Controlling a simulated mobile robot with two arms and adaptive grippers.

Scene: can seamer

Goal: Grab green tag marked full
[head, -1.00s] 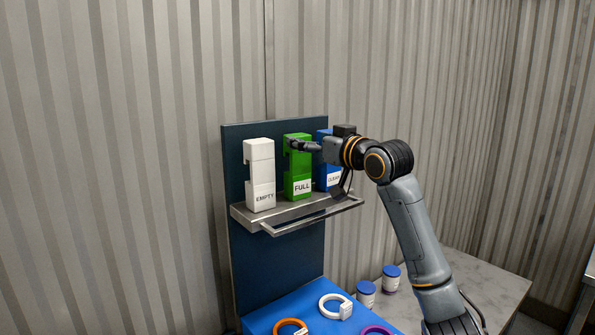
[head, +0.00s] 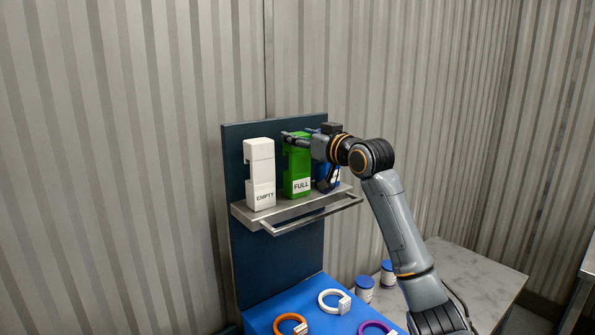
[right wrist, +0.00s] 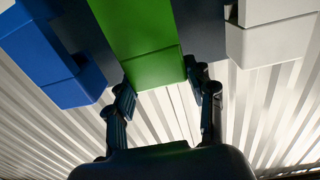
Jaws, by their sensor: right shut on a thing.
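The green tag marked FULL (head: 299,176) stands upright on the grey metal shelf (head: 262,221), between a white tag and a blue tag. My right gripper (head: 288,137) reaches in from the right at the upper part of the green tag and is shut on it. In the right wrist view the green tag (right wrist: 150,68) lies between the two fingers of my right gripper (right wrist: 160,92). My left gripper is not in view.
The white tag marked EMPTY (head: 260,178) stands to the left. The blue tag (head: 328,180) is partly hidden behind my right gripper. A rail fronts the shelf. Below, a blue surface (head: 290,301) holds rings, and blue-lidded jars (head: 365,288) stand on the worktop (head: 465,270).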

